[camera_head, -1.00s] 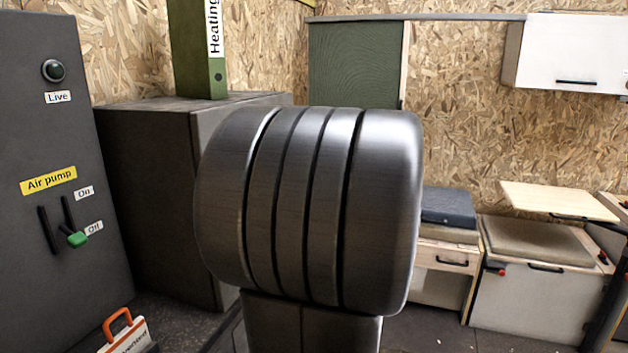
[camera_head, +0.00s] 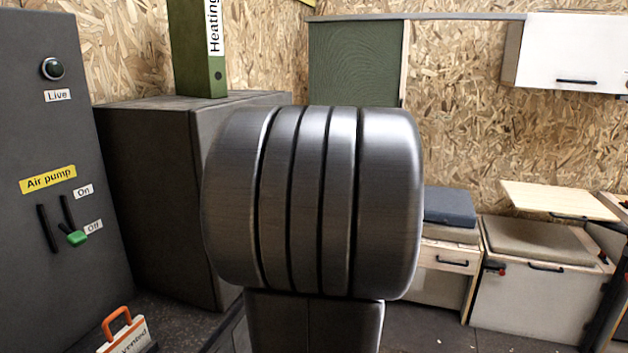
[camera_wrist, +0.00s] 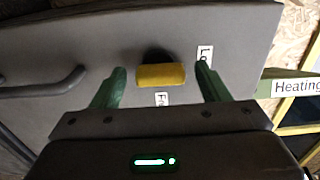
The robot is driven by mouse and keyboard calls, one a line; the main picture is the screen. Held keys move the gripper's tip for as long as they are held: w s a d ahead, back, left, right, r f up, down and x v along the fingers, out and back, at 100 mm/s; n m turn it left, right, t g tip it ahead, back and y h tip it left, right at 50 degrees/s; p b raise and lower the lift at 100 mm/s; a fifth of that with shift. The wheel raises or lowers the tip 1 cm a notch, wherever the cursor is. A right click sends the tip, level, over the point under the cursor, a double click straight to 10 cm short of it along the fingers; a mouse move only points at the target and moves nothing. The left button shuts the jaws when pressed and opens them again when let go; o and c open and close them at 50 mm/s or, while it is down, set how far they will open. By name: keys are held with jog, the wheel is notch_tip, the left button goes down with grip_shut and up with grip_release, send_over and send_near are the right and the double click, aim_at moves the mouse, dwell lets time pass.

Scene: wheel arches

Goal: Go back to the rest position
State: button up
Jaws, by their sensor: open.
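My gripper (camera_wrist: 160,68) shows in the wrist view with its two green fingers spread apart and nothing held between them. A yellow knob (camera_wrist: 161,76) on a dark grey panel (camera_wrist: 110,35) lies in front of the gap between the fingertips. I cannot tell how far the fingertips are from the knob. In the head view my own arm fills the middle, and the gripper does not show there.
At the left in the head view stands a grey air pump panel (camera_head: 50,120) with a green-tipped lever (camera_head: 76,238). A dark cabinet (camera_head: 150,190) bears a green Heating binder (camera_head: 200,60). Padded benches (camera_head: 540,250) and a white wall cupboard (camera_head: 570,55) are at the right.

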jog(key=p+v, duration=0.1)
jog(key=v, duration=1.3)
jog(key=w+a+m+p, duration=0.5)
jog(key=a+m+p, duration=0.8)
jog(key=p, duration=0.8)
jog(key=shift+m, duration=1.8)
jog(key=shift+w+a, duration=0.1)
jog(key=shift+a, duration=0.05)
